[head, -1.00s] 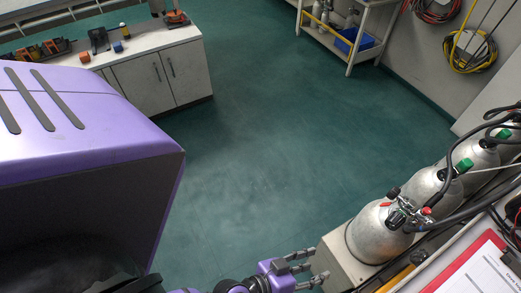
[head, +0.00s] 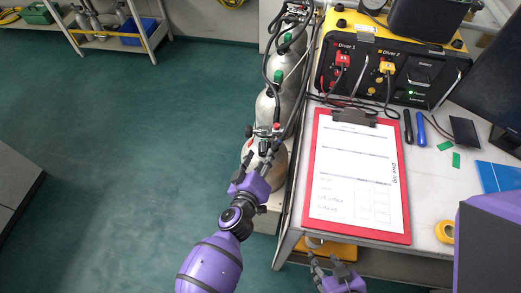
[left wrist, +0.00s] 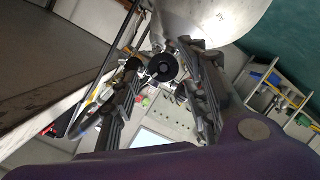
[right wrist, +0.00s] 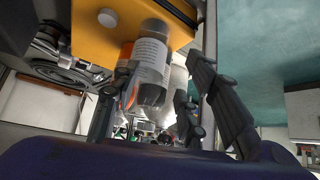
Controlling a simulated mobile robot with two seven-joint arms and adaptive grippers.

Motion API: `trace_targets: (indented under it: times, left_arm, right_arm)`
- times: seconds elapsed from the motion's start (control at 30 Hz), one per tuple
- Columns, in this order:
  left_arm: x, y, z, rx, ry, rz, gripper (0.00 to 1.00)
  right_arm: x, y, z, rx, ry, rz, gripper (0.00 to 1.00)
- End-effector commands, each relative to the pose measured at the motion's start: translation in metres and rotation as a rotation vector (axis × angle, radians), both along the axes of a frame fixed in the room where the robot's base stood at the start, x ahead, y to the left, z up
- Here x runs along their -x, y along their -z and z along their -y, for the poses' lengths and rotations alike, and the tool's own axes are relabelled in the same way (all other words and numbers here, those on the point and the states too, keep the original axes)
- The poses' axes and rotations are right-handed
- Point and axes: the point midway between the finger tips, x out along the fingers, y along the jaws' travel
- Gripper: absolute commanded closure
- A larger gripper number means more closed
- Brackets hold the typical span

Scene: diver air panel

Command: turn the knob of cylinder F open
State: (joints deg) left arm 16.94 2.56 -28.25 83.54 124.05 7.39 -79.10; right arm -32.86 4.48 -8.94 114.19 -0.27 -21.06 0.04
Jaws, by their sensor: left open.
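Several grey cylinders stand in a row left of the table. The nearest cylinder (head: 275,181) has a valve with a black knob and a small red part on top; no letter F is readable. The farther ones show green tops (head: 279,76). My left gripper (head: 257,160) is open at the nearest cylinder's valve. In the left wrist view a round black knob (left wrist: 162,66) shows between its spread fingers; I cannot tell whether they touch it. My right gripper (head: 325,266) is low by the table's front edge, its fingers apart and nothing visibly held.
The table (head: 431,172) carries a red clipboard (head: 312,205), pens and a yellow tape roll (head: 445,231). A yellow and black diver panel (head: 385,70) stands at its back. Black hoses run along the cylinders. A labelled bottle (right wrist: 150,62) is near my right fingers.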

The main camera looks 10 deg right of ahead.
Motion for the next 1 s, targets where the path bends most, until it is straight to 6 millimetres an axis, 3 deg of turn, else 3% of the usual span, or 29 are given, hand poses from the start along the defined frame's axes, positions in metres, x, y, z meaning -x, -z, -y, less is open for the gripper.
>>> trace_targets:
  times: [0.2, 0.5, 0.83, 1.0]
  left_arm:
    - [-0.019, 0.008, 0.011, 0.0, 0.001, -0.001, 0.58]
    - [-0.023, 0.007, 0.012, 0.0, 0.001, 0.001, 0.58]
    - [-0.023, 0.007, 0.013, 0.0, 0.002, 0.002, 0.98]
    - [-0.022, 0.006, 0.013, 0.003, 0.004, 0.002, 0.98]
  right_arm:
    - [-0.008, 0.001, -0.001, 0.0, -0.005, 0.012, 0.6]
    - [-0.011, -0.001, -0.002, 0.0, -0.007, 0.018, 0.6]
    - [-0.006, 0.001, -0.001, 0.0, -0.002, 0.009, 0.6]
    - [-0.006, 0.001, -0.001, 0.0, -0.002, 0.009, 0.6]
